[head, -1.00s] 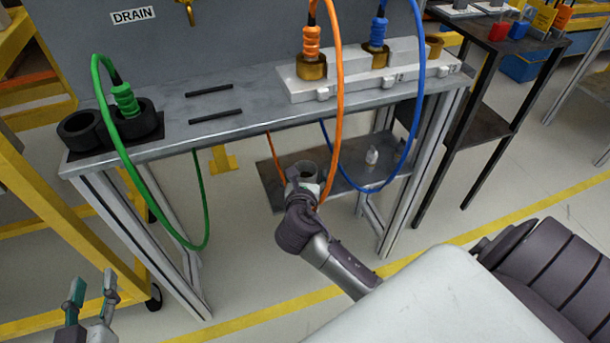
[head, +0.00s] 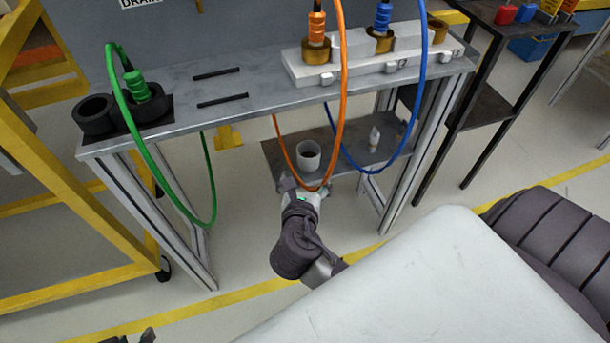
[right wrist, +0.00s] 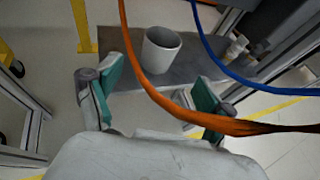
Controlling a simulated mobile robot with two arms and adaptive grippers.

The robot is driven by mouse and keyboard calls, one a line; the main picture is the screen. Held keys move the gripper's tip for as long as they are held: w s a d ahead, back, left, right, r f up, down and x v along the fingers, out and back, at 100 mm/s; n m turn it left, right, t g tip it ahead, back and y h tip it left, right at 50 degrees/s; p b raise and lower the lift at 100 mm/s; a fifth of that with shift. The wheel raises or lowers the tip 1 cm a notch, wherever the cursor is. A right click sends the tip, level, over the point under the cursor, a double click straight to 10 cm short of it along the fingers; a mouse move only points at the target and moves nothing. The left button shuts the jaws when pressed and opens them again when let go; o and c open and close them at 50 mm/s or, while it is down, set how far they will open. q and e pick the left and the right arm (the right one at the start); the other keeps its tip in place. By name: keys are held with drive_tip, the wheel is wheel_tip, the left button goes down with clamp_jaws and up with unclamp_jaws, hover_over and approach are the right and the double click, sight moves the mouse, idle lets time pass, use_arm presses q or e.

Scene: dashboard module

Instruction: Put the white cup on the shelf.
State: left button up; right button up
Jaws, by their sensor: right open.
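The white cup (head: 308,155) stands upright on the grey lower shelf (head: 345,150) under the workbench. It also shows in the right wrist view (right wrist: 161,50), on the same shelf (right wrist: 115,72). My right gripper (head: 302,187) is just in front of the shelf, on the near side of the cup.
An orange cable (head: 341,95) hangs in front of the shelf and crosses over the right gripper's fingers in the wrist view. A blue cable (head: 420,90) loops beside it. A small white bottle (head: 374,138) stands right of the cup. A bench leg (head: 405,160) bounds the right.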

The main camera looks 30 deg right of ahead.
use_arm(q)
drive_tip(key=shift+s+a+f, duration=0.1)
drive_tip(key=shift+s, duration=0.2)
use_arm(e)
drive_tip(key=s+a+f+m+g+y, duration=0.2)
drive_tip(key=s+m+y, duration=0.2)
drive_tip(key=m, duration=0.9)
drive_tip(key=s+a+f+m+g+y, duration=0.2)
drive_tip(key=s+m+y, duration=0.3)
drive_tip(key=m, duration=0.8)
drive_tip(key=s+a, duration=0.1)
drive_tip(key=s, duration=0.2)
drive_tip(key=shift+a+f+m+g, duration=0.15)
drive_tip(key=shift+a+m+g, duration=0.15)
drive_tip(key=shift+g, duration=0.1)
use_arm(q)
drive_tip(key=shift+f, duration=0.1)
